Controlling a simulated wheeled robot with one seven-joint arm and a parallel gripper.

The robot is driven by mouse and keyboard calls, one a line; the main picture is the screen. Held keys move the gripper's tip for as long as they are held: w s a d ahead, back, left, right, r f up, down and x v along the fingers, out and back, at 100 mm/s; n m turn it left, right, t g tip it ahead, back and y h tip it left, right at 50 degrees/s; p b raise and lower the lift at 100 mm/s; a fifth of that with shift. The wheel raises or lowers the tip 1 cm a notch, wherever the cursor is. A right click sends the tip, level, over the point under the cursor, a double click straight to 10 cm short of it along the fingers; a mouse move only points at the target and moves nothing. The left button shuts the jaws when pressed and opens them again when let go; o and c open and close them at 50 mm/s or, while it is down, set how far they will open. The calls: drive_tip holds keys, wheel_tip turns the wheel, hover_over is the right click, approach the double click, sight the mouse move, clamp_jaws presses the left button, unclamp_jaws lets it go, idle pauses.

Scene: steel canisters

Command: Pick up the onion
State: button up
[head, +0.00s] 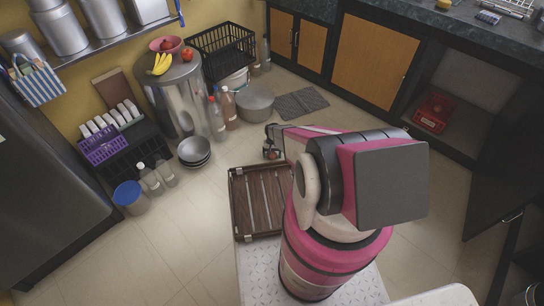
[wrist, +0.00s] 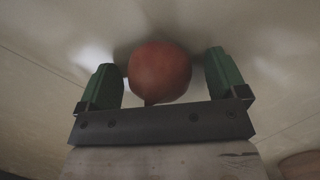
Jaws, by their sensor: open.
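The onion (wrist: 160,72) is a round reddish-brown ball with a small point at its lower edge in the wrist view. It sits between the two green fingers of my gripper (wrist: 164,78), with a narrow gap showing on each side. The gripper is open and its fingers flank the onion without visibly pressing it. A pale surface lies behind it. In the head view my gripper (head: 269,144) is low over the floor, beyond the brown slatted tray; a small reddish patch there may be the onion, mostly hidden by the gripper.
Stacked metal bowls (head: 194,150), bottles (head: 217,118) and a steel pot (head: 256,103) stand to the left and behind. A steel canister (head: 178,100) carries bananas (head: 159,64). A dark mat (head: 301,102) lies behind.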

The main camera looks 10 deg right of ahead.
drive_tip(key=c, duration=1)
drive_tip(key=shift+r, duration=0.1)
drive_tip(key=shift+c, duration=0.2)
drive_tip(key=shift+r, duration=0.15)
